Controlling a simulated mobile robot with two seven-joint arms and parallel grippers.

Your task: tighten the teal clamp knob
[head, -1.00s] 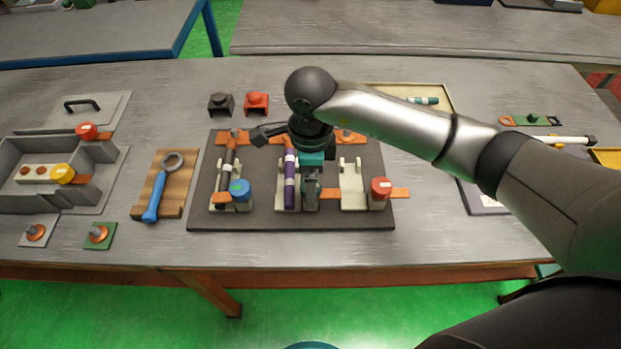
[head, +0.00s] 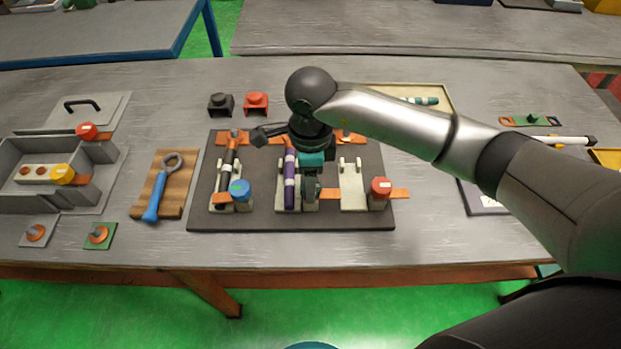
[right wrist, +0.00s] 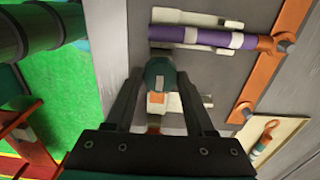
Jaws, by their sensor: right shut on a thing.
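The teal clamp knob (right wrist: 160,75) is round and sits between the two fingers of my right gripper (right wrist: 160,88) in the right wrist view. The fingers are shut on its sides. In the head view my right gripper (head: 311,188) points down over the middle clamp, and its fingers and wrist hide the knob. A purple rod (head: 290,190) with white bands lies in the cradle just left of the gripper. It also shows in the right wrist view (right wrist: 190,37). My left gripper is not in view.
The dark board (head: 330,222) also bears a blue knob (head: 240,190) by a black rod, and a red knob (head: 381,187) by an empty cradle. A blue wrench (head: 153,200) lies on a wooden block at left. A grey box (head: 95,172) stands farther left.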

